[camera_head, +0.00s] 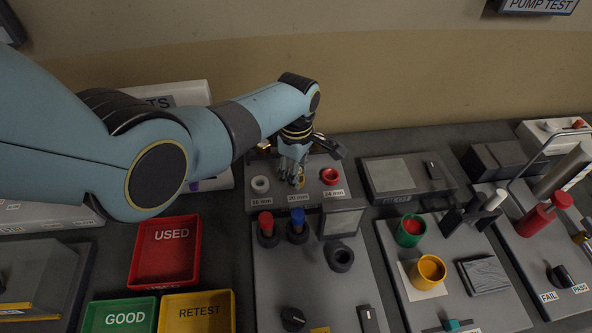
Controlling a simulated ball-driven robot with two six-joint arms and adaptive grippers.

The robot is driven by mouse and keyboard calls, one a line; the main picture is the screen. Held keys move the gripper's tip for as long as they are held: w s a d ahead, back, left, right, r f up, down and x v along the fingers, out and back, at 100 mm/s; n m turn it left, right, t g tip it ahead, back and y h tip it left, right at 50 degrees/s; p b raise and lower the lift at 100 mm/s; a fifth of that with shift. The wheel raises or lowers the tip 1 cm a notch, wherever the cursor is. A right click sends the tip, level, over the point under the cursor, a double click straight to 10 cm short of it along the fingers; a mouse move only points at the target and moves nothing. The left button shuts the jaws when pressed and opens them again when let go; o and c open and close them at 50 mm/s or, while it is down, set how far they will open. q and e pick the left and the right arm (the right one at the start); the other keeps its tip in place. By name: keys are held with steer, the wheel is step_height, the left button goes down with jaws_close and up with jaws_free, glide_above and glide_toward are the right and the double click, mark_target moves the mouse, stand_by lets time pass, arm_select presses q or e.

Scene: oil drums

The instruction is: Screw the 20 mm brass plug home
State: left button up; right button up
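My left arm reaches in from the left, and its gripper (292,172) points down at the middle position of a small grey block with labels 16 mm, 20 mm and 24 mm. A small brass-yellow piece (300,182), likely the 20 mm brass plug, shows at the fingertips above the 20 mm label (299,198). The fingers cover most of it, so whether they grip it, and how deep it sits, cannot be told. A white ring (260,184) sits at 16 mm and a red one (330,176) at 24 mm. My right gripper is not in view.
In front stand a red-capped (267,226) and a blue-capped (298,222) piece, a tilted grey panel (343,221) and a dark ring (341,257). Red USED (167,258), green GOOD and yellow RETEST bins are at lower left. Grey fixtures fill the right.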

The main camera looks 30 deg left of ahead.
arm_select(q)
jaws_close()
steer(key=m, duration=0.4)
steer(key=shift+m, duration=0.4)
steer(key=shift+f+m, duration=0.1)
steer(key=shift+m, duration=0.7)
steer(key=shift+s, duration=0.1)
steer(key=shift+m, duration=0.9)
steer(key=m, duration=0.4)
